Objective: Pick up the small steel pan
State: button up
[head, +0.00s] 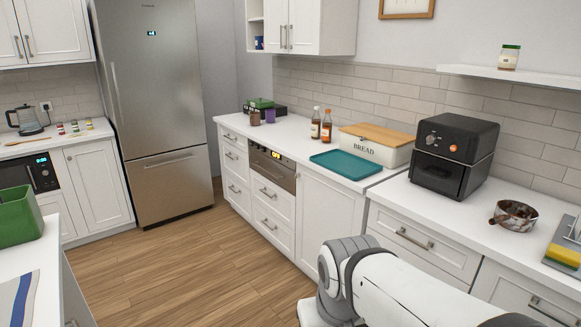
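A small steel pan (516,215) with a mottled, brownish reflective surface stands upright on the white counter at the right in the head view. Its short handle points to the left. It is just right of the black air fryer. My white and grey arm shows at the bottom of the view, in front of the lower cabinets and apart from the pan. My gripper is not in view, so its state is hidden.
The black air fryer (453,155) stands left of the pan. A sponge tray (565,246) with a yellow sponge lies to its right. A teal tray (346,164) and bread box (375,148) are farther left. Bare counter (440,206) lies in front of the air fryer.

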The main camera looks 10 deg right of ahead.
aim_at(507, 218)
jog(key=z, duration=0.8)
jog(key=i, duration=1.3)
jog(key=z, duration=0.8)
jog(key=k, duration=0.65)
jog(key=z, duration=0.2)
jog(key=i, duration=0.75)
jog(key=u, duration=0.15)
